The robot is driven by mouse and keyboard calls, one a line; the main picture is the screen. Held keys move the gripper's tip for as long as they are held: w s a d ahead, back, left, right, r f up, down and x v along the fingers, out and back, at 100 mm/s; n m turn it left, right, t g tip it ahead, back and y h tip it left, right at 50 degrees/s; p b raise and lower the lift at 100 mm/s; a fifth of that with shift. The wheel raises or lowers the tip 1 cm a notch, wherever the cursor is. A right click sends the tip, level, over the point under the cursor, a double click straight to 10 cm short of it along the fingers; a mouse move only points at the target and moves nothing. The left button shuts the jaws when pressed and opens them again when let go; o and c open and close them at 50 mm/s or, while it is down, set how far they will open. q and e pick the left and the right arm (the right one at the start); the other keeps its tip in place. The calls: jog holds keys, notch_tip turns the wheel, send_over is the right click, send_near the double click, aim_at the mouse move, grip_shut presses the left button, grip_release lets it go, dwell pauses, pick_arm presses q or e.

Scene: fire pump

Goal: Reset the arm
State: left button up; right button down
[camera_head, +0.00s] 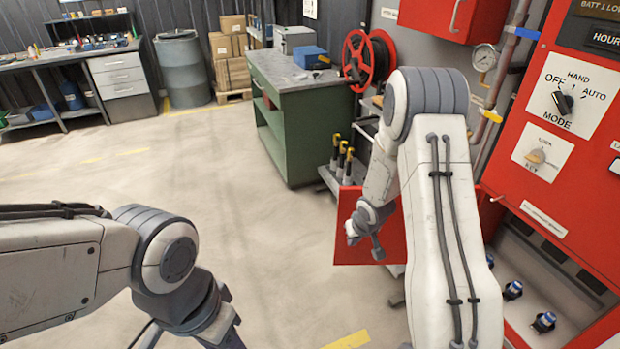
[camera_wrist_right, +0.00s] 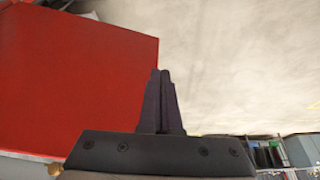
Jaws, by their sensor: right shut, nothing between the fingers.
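My right arm reaches forward in the head view. The red panel (camera_wrist_right: 75,80) fills the left of that view. My left arm comes in at the lower left of the head view, and its fingertips are cut off by the bottom edge.
A red control cabinet (camera_head: 590,140) with a mode knob (camera_head: 563,101) stands at the right. A green workbench (camera_head: 297,115), a red hose reel (camera_head: 368,60) and a pressure gauge (camera_head: 485,58) are beyond my right arm. The pale floor (camera_head: 230,220) is clear in the middle.

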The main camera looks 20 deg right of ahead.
jog(key=s+a+r+n+g, duration=0.1)
jog(key=s+a+r+n, duration=0.1)
jog(key=s+a+r, duration=0.4)
jog(key=s+a+r+n, duration=0.1)
jog(key=s+a+r, duration=0.1)
jog(key=a+r, duration=0.65)
jog(key=s+a+r+n+g, duration=0.1)
jog(key=s+a+r+n, duration=0.1)
jog(key=s, duration=0.8)
jog(key=s+a+r+n+g+y, duration=0.1)
jog(key=s+a+r+n+g, duration=0.1)
jog(key=s+a, duration=0.4)
jog(key=s+r+n, duration=0.1)
jog(key=s+r, duration=0.1)
jog(key=s, duration=0.3)
jog(key=shift+a+r, duration=0.35)
jog(key=shift+a, duration=0.05)
